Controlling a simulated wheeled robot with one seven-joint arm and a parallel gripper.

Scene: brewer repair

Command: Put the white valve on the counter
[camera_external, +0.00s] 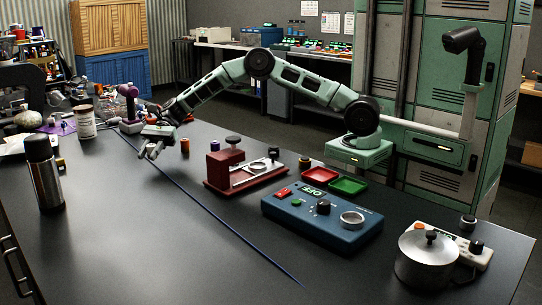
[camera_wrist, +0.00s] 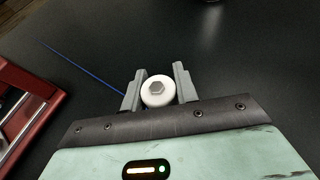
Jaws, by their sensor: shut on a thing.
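The white valve (camera_wrist: 157,91) shows in the wrist view as a round white piece with a grey hexagonal centre, held between the two grey fingers. My gripper (camera_wrist: 158,88) is shut on it. In the external view my gripper (camera_external: 150,150) is over the left-middle part of the dark counter (camera_external: 130,240), and the valve is too small to make out there. I cannot tell whether the valve touches the counter.
A red device (camera_external: 225,168) stands right of my gripper, with a blue control box (camera_external: 320,215) and a pot (camera_external: 428,260) farther right. A metal flask (camera_external: 43,175) and a jar (camera_external: 85,122) stand left. A thin blue line (camera_external: 230,225) crosses the counter. The front middle is clear.

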